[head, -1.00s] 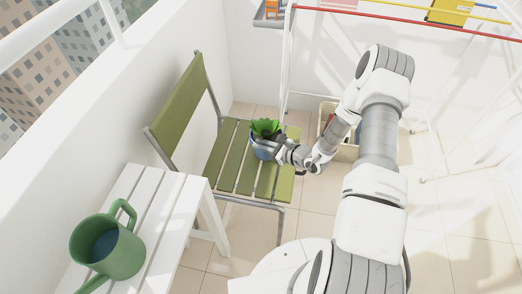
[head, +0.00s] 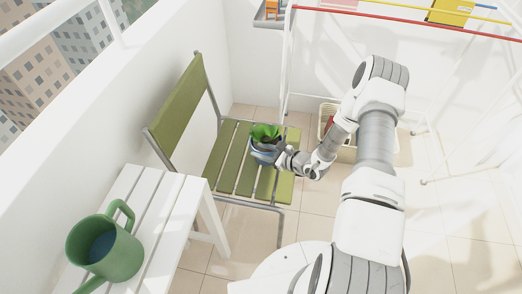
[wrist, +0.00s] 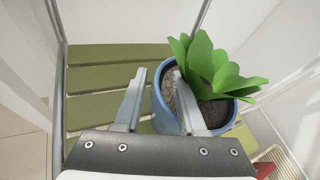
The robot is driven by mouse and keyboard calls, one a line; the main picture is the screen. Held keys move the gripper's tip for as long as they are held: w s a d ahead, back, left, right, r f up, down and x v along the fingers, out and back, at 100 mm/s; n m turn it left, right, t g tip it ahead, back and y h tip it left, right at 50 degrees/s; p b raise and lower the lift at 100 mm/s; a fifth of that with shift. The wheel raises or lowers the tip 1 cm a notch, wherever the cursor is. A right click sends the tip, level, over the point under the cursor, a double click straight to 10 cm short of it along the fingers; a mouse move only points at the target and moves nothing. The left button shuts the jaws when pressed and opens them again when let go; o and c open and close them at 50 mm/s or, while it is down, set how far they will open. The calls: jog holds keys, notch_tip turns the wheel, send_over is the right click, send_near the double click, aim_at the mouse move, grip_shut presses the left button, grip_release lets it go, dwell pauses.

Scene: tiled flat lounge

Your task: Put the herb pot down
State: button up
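The herb pot is a blue round pot (head: 265,156) with dark soil and bright green leaves (head: 266,132). In the head view it shows over the right part of the green slatted chair seat (head: 235,172); its base contact is hard to see. My gripper (head: 278,157) reaches it from the right. In the wrist view the pot (wrist: 162,118) is right of centre. My gripper (wrist: 158,80) has its fingers apart, one on each side of the pot's near rim. The right finger is over the soil, the left one outside the pot, with a visible gap beside the wall.
A crate (head: 345,152) is on the tiles behind my arm. A white drying rack (head: 288,70) stands at the back. The chair's left slats are bare.

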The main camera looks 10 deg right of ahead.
jog(key=p+v, duration=0.2)
jog(key=v, duration=1)
jog(key=s+a+r+n+g, duration=0.25)
jog(key=r+n, duration=0.25)
jog(key=r, duration=0.3)
jog(key=s+a+r+n+g+y, duration=0.1)
jog(key=a+r+n+g, duration=0.25)
jog(key=r, duration=0.35)
jog(key=s+a+r+n+g, duration=0.2)
jog(key=a+r+n, duration=0.2)
jog(key=r+n, duration=0.3)
jog(key=s+d+r+n+t+h, duration=0.1)
jog(key=s+d+r+n+h, duration=0.1)
jog(key=s+r+n+h, duration=0.3)
jog(key=s+d+r+n+t+h, duration=0.2)
jog(key=s+r+n+h, duration=0.3)
jog(key=s+r, duration=0.5)
jog(key=shift+d+r, duration=0.35)
jog(key=shift+r, duration=1.25)
notch_tip(320, 180, up, 14)
jog(key=p, duration=1.4)
